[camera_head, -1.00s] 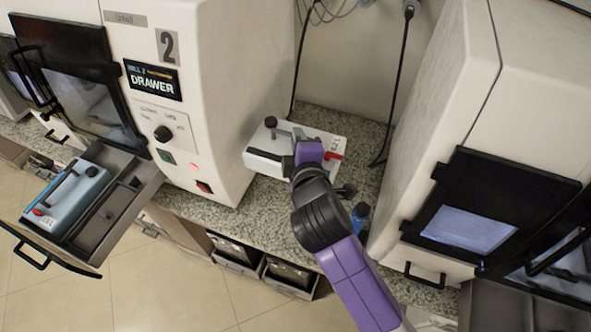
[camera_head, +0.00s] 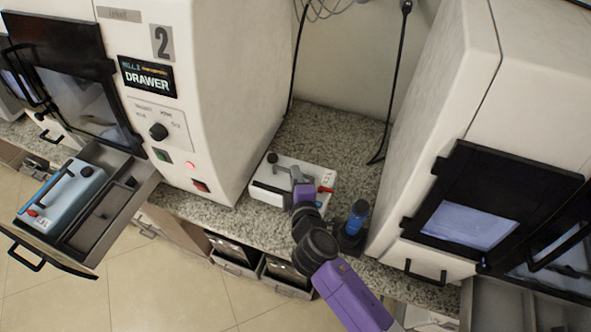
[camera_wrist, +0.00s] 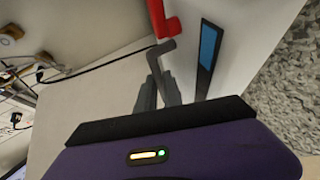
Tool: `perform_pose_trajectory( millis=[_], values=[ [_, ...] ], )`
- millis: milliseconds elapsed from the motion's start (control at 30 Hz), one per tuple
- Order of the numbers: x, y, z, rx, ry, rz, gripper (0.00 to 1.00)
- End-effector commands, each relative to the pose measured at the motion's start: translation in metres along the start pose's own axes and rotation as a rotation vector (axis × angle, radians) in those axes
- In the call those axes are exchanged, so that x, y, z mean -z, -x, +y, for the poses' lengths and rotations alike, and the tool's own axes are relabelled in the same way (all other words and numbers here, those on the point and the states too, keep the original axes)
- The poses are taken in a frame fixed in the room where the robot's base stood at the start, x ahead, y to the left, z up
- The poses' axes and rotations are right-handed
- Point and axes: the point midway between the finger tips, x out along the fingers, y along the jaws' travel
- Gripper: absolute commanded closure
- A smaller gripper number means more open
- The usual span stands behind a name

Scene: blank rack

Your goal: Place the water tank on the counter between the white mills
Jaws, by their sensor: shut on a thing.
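The water tank (camera_head: 318,177) is a white box with a dark knob, a grey handle and a red tap. In the head view it is level on or just above the speckled counter (camera_head: 335,130), between the two white mills; I cannot tell whether it touches. My gripper (camera_head: 298,178) is shut on its handle from above and hides part of its top. In the wrist view my gripper (camera_wrist: 162,88) closes on the grey handle, with the tank's white side and blue strip (camera_wrist: 208,45) beside it. The left mill (camera_head: 250,80) and right mill (camera_head: 440,100) flank it.
A blue bottle (camera_head: 357,216) in a dark holder stands right of the tank, near my arm. A similar pale blue tank (camera_head: 62,192) lies in the left mill's open drawer (camera_head: 125,205). Black cables (camera_head: 393,90) hang behind. Counter behind the tank is clear.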

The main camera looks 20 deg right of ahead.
Motion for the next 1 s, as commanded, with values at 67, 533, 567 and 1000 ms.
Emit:
perform_pose_trajectory(
  millis=[67, 533, 567, 1000],
  values=[
    [-0.001, -0.002, -0.005, 0.000, 0.001, 0.001, 1.00],
    [-0.005, -0.011, -0.035, -0.001, 0.000, 0.001, 1.00],
    [-0.005, -0.011, -0.035, -0.001, 0.000, 0.001, 1.00],
    [-0.007, -0.011, -0.041, 0.006, 0.001, -0.002, 0.68]
  ],
)
